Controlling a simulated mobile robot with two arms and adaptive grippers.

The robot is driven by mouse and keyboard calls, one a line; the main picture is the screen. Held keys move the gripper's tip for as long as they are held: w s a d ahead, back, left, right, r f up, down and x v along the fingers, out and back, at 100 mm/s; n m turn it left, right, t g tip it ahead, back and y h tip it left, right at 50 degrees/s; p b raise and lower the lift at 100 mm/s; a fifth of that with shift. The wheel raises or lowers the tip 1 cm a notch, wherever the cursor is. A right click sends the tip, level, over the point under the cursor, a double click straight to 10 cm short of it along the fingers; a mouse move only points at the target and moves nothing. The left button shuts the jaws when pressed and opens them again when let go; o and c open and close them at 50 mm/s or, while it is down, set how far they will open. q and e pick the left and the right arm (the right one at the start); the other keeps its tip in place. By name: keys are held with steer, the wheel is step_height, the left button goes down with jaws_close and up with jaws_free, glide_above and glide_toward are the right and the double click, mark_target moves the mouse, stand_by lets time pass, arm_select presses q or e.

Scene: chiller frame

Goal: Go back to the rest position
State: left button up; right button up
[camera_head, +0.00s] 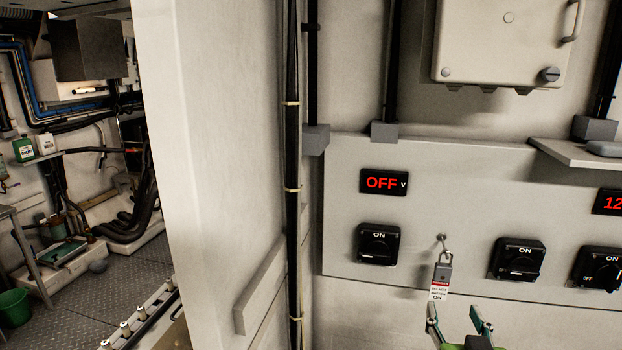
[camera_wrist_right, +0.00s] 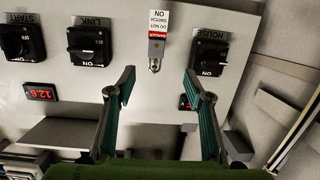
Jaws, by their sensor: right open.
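My right gripper (camera_head: 454,312) is at the bottom of the head view, below and in front of the grey switch panel (camera_head: 345,150). Its two fingers are apart, with nothing between them; the wrist view also shows the right gripper (camera_wrist_right: 160,75) open and empty. A padlock (camera_head: 442,272) with a red and white "Danger, do not switch on" tag (camera_head: 439,291) hangs from a small ring on the panel, just above the fingertips. In the upside-down wrist view the padlock (camera_wrist_right: 156,48) appears beyond the fingers, apart from them. My left gripper is in neither view.
Black rotary switches stand left (camera_head: 378,244) and right (camera_head: 518,259) of the padlock. A display (camera_head: 384,182) reads "OFF V". A shelf (camera_head: 580,152) juts out at right. A pale wall (camera_head: 215,140) with a black pipe (camera_head: 292,150) stands left; open floor (camera_head: 125,265) lies beyond.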

steer(key=s+a+f+n+g+y, duration=0.1)
steer(key=s+a+f+g, duration=0.15)
steer(key=s+f, duration=0.5)
steer(key=s+a+f+n+g+y, duration=0.1)
steer(key=s+f+g, duration=0.35)
steer(key=f, duration=0.65)
steer(key=s+a+f+n+g+y, duration=0.2)
steer(key=s+f+g, duration=0.45)
steer(key=s, duration=0.85)
steer(key=s+f+b, duration=0.3)
steer(key=f, duration=3)
arm_select(q)
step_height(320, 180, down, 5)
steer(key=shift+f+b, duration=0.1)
steer(key=shift+b, duration=0.9)
arm_select(e)
steer(key=s+d+f+g, duration=0.1)
steer(key=s+d+f, duration=0.1)
steer(key=s+f, duration=1.4)
steer(key=shift+s+d+f+n+h, duration=0.25)
steer(key=shift+d+f+n+h, duration=0.05)
steer(key=shift+f, duration=0.05)
